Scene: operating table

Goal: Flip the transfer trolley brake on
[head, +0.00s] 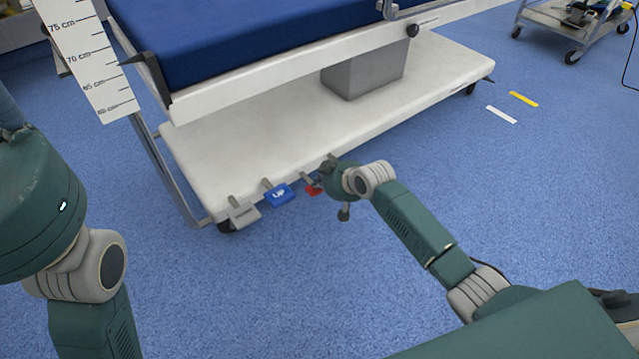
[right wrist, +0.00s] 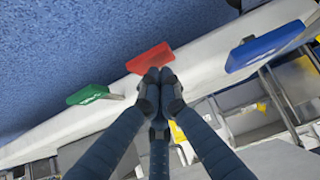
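The transfer trolley (head: 255,150) has a white base with foot pedals along its near edge. In the head view, a red pedal (head: 312,190) sits beside my right gripper (head: 322,182), partly hidden by it. In the right wrist view, the fingertips of my right gripper (right wrist: 160,78) are together with nothing visible between them. They overlap the near edge of the red pedal (right wrist: 150,59); I cannot tell whether they touch it. A green pedal (right wrist: 90,94) is left of it in that view. My left arm shows at the left; its gripper is out of view.
A blue pedal marked UP (head: 279,195) and a grey pedal (head: 244,213) lie left of the red one. The blue mattress (head: 230,40) overhangs the base. A wheeled cart (head: 550,18) stands far right. The blue floor in front is clear.

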